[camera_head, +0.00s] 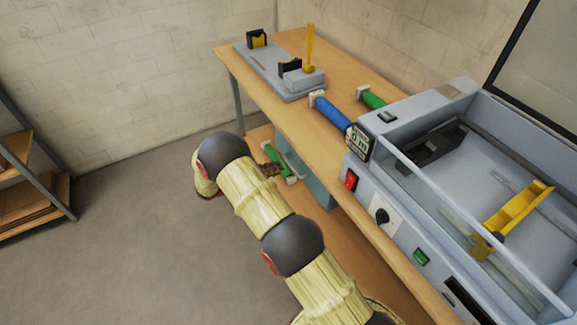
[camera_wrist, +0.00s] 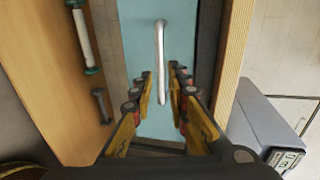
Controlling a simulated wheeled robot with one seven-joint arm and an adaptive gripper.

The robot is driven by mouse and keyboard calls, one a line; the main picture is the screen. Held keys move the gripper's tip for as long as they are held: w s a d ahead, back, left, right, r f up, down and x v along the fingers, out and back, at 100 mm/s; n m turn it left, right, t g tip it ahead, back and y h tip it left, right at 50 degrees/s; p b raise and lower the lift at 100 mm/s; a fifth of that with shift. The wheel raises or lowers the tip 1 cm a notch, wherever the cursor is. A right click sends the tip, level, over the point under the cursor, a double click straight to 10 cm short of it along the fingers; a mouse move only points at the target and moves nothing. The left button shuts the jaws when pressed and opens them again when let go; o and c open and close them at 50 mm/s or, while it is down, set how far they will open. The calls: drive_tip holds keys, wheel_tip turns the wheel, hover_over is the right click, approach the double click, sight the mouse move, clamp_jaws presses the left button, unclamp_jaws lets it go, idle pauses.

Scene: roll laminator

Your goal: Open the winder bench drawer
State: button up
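The winder bench drawer shows as a teal front (camera_wrist: 138,35) with a long pale metal bar handle (camera_wrist: 160,40) in the wrist view. In the head view, the teal cabinet (camera_head: 320,188) sits under the bench top, partly hidden. My gripper (camera_wrist: 161,82) is open, with its yellow-and-black fingers on either side of the handle's lower part. The handle lies between the fingers with visible gaps, so they do not look closed on it. The drawer appears shut.
The bench top (camera_head: 290,108) overhangs the cabinet; its edge runs close at right in the wrist view (camera_wrist: 235,50). The laminator (camera_head: 400,205) stands on the bench. Floor at left (camera_head: 130,240) is clear.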

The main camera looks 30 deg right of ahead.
sight(291, 165)
drive_tip(key=b+x, duration=0.2)
drive_tip(key=x, duration=0.5)
drive_tip(key=shift+s+d+f, duration=0.1)
drive_tip(key=shift+d, duration=0.15)
drive_tip(key=shift+c, duration=0.2)
drive_tip(key=c, duration=0.4)
